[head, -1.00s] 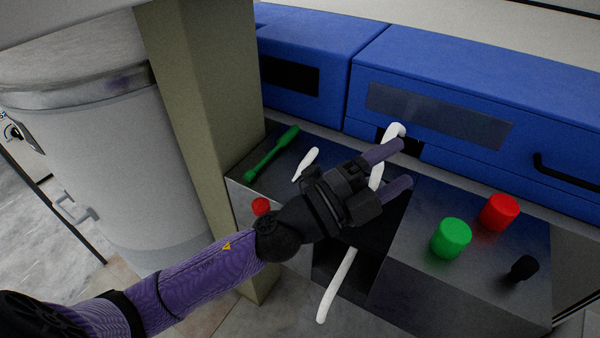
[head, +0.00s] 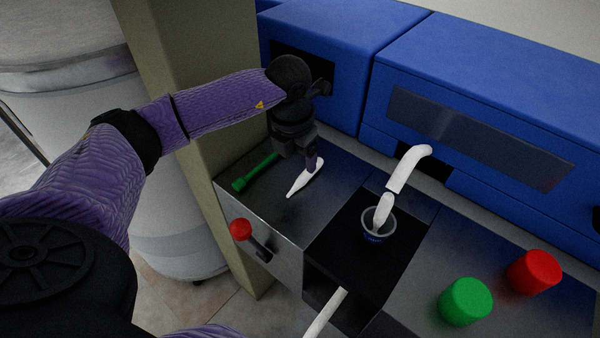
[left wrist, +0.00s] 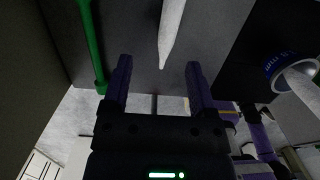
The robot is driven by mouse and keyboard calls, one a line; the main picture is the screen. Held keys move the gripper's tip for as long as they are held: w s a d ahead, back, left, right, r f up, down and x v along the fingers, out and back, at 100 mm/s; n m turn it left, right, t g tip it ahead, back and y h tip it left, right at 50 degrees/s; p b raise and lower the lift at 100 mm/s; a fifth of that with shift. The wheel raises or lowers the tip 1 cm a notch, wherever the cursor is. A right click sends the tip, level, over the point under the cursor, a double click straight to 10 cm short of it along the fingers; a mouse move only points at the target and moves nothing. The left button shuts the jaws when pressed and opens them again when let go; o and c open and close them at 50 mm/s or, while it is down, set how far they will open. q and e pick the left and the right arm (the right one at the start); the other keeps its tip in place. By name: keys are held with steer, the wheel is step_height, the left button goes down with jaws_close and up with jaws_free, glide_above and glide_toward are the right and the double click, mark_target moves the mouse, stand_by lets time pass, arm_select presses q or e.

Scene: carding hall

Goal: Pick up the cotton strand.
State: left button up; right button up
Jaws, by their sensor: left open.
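A white tapered cotton strand (head: 306,183) lies on the dark metal top, beside a green rod-like tool. In the left wrist view the strand (left wrist: 171,30) points its tip between my fingers. My left gripper (head: 313,165) hangs pointing down at the strand's far end and hides part of it. My left gripper (left wrist: 158,82) is open, a finger on either side of the tip, with nothing held. Another white strand (head: 409,166) runs from the blue machine's slot into a small cup-like funnel (head: 379,236). My right gripper is not in view.
The green tool (head: 255,172) lies close to the left of the strand. A red-knobbed lever (head: 241,230) sits on the front face. Green (head: 466,301) and red (head: 533,272) buttons are at the right. The blue machine (head: 480,110) and an olive post (head: 180,100) bound the space.

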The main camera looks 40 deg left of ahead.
mark_target(305, 174)
arm_select(q)
steer(key=f, duration=0.1)
steer(key=f+b, duration=0.1)
steer(key=f, duration=0.1)
steer(key=w+d+f, duration=0.1)
steer(key=f, duration=0.1)
steer(key=shift+b, duration=0.3)
steer(key=shift+f, duration=0.25)
steer(key=shift+a+r, duration=0.1)
steer(key=shift+r, duration=0.05)
steer(key=shift+c, duration=0.4)
jaws_close()
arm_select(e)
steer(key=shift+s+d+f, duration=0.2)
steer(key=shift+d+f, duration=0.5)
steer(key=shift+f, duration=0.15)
